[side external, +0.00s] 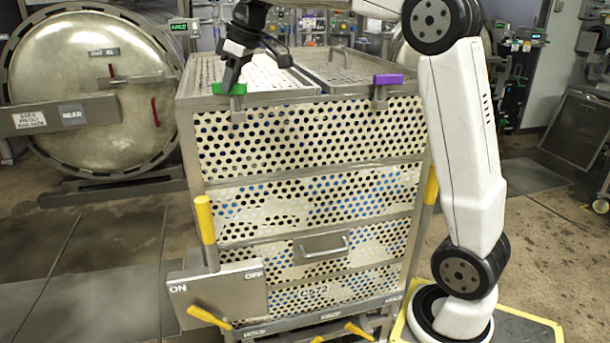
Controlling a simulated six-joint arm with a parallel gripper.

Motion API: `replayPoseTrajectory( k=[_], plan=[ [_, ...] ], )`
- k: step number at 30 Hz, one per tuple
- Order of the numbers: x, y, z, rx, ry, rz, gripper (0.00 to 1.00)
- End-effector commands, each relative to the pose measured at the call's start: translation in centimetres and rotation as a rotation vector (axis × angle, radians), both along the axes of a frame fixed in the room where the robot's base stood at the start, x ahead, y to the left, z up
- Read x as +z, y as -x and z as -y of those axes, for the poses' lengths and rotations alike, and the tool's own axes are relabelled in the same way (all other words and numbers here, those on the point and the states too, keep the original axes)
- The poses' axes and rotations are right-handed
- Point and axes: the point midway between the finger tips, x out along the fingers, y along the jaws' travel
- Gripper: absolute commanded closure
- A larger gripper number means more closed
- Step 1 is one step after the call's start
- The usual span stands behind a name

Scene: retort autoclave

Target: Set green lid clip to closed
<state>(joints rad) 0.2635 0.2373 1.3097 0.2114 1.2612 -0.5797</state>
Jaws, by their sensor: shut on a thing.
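The green lid clip (230,89) sits at the front left top edge of the perforated metal basket (310,170), with its metal part hanging over the front face. My gripper (232,85) points down at the clip from above and is shut on it. The fingertips hide part of the clip's top. The left lid panel (262,74) lies flat on the basket behind the clip.
A purple clip (388,79) sits at the basket's front right top edge. An ON/OFF box (218,290) with yellow levers stands at the lower left front. A round autoclave door (90,90) is behind at left. The floor at left is clear.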

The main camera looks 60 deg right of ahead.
Motion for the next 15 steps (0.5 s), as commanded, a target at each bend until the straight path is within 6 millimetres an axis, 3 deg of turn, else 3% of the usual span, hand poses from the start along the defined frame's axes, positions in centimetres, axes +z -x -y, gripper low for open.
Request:
replayPoseTrajectory(
  k=[15],
  plan=[
    [0.11, -0.02, 0.40, -0.462, 0.002, 0.003, 1.00]
  ],
)
